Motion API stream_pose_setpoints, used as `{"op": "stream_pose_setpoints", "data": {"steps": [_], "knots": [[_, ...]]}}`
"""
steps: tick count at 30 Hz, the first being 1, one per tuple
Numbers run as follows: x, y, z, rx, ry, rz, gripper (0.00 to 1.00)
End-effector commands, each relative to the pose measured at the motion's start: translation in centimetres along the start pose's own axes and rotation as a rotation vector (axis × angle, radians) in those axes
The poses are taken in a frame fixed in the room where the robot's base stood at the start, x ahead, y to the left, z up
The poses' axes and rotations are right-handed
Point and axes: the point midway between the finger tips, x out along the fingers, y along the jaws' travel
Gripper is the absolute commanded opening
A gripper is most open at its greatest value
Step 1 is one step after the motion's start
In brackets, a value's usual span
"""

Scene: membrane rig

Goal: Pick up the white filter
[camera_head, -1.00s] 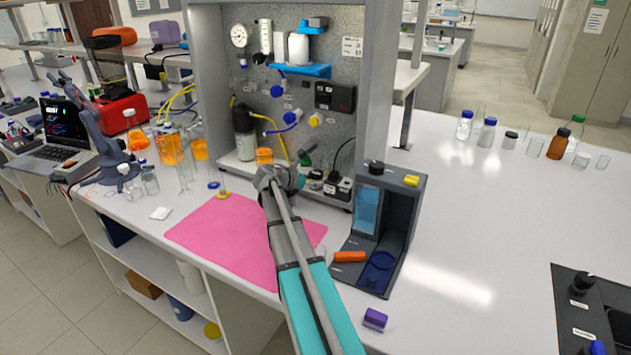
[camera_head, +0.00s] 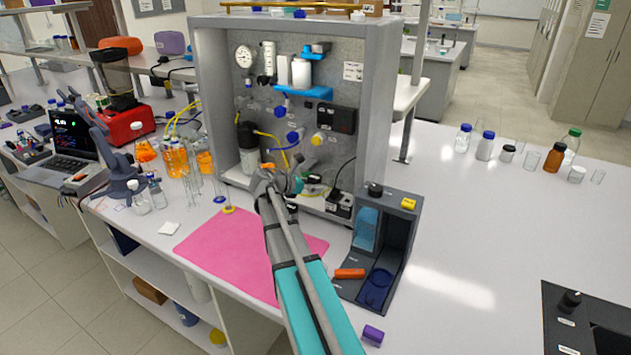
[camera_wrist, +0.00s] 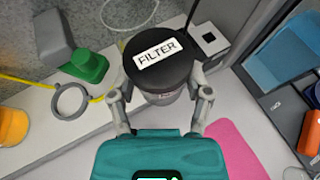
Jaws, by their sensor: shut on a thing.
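In the wrist view, a round filter (camera_wrist: 161,60) with a black top labelled FILTER stands between my gripper's (camera_wrist: 163,99) fingers. Its pale grey side shows below the top, and the fingers press on it from left and right. My gripper is shut on it. In the head view my gripper (camera_head: 268,181) is at the foot of the membrane rig, above the back edge of the pink mat (camera_head: 215,245). There the held filter is hidden by my wrist and cannot be made out.
The rig panel (camera_head: 350,85) rises close behind my gripper. A green fitting (camera_wrist: 88,66) and a grey ring (camera_wrist: 70,100) lie left of it. A dark stand with a blue tank (camera_head: 366,229) is to the right. The right bench top is mostly clear.

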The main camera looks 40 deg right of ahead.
Motion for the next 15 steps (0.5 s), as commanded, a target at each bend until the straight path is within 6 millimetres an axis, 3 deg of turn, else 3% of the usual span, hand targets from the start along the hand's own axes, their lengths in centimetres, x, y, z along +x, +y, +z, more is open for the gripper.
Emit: {"op": "stream_pose_setpoints", "data": {"steps": [2,9,15], "knots": [[-1.3,-0.7,1.2,0.000,0.000,0.001,0.16],[-5.4,-3.9,1.5,0.000,0.000,0.002,0.16],[-7.7,-5.5,1.7,0.000,0.000,0.001,0.16]]}}
